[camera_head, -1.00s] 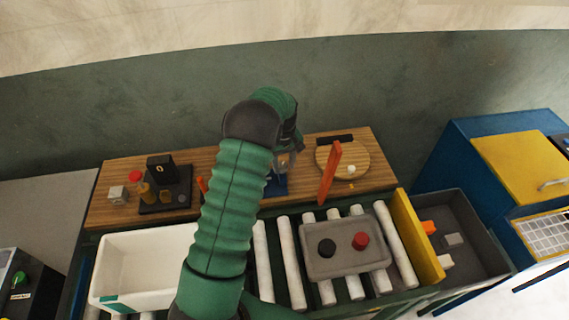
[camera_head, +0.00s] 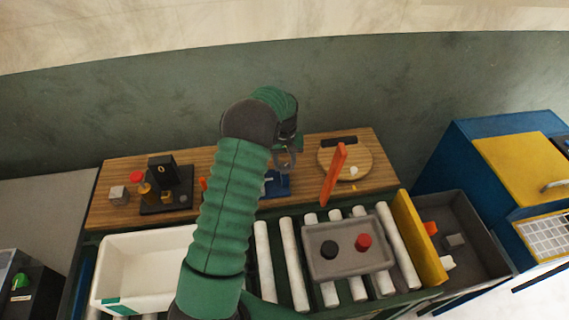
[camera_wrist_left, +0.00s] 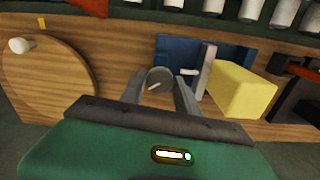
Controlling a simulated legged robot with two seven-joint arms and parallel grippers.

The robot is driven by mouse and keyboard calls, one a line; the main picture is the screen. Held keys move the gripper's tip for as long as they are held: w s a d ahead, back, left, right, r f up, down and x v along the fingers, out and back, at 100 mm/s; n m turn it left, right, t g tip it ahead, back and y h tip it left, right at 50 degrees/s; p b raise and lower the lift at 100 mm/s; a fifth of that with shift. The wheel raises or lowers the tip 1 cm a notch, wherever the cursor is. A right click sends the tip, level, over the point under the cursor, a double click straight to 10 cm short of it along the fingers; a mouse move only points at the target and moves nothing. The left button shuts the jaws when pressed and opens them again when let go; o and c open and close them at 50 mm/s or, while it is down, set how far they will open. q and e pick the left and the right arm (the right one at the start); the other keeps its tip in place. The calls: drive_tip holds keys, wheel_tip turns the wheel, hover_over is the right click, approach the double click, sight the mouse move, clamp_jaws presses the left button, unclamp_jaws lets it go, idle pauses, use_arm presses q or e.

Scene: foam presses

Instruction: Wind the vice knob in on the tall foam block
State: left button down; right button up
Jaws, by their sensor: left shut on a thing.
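The blue vice (camera_head: 278,186) stands on the wooden bench, partly hidden by my left arm in the head view. In the left wrist view the vice (camera_wrist_left: 172,46) shows its blue body and a grey upright plate (camera_wrist_left: 207,66). The yellow foam block (camera_wrist_left: 240,90) is right beside that plate; whether they touch I cannot tell. The round grey knob (camera_wrist_left: 159,78) sits between the fingers of my left gripper (camera_wrist_left: 160,90), which is shut on it. The left gripper (camera_head: 286,160) is above the vice in the head view. My right gripper is not in view.
A round wooden board (camera_head: 362,166) with an orange lever (camera_head: 333,174) stands to the right. A black press (camera_head: 163,188) is at the left. In front are a white bin (camera_head: 143,270) and a grey tray (camera_head: 347,264) with black and red knobs on rollers.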

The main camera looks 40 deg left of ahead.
sight(284, 165)
use_arm(q)
drive_tip(key=c, duration=1.2)
unclamp_jaws()
drive_tip(key=shift+c, duration=0.2)
drive_tip(key=shift+o, duration=1.2)
drive_tip(key=shift+w+f, duration=0.1)
drive_tip(key=shift+w, duration=0.05)
drive_tip(key=shift+o, duration=0.5)
drive_tip(key=shift+a+f, duration=0.1)
drive_tip(key=shift+a, duration=0.1)
drive_tip(key=shift+r, duration=0.5)
wheel_tip(284, 165, up, 16)
drive_tip(key=b, duration=0.2)
drive_tip(key=shift+w+f, duration=0.15)
drive_tip(key=shift+a, duration=0.1)
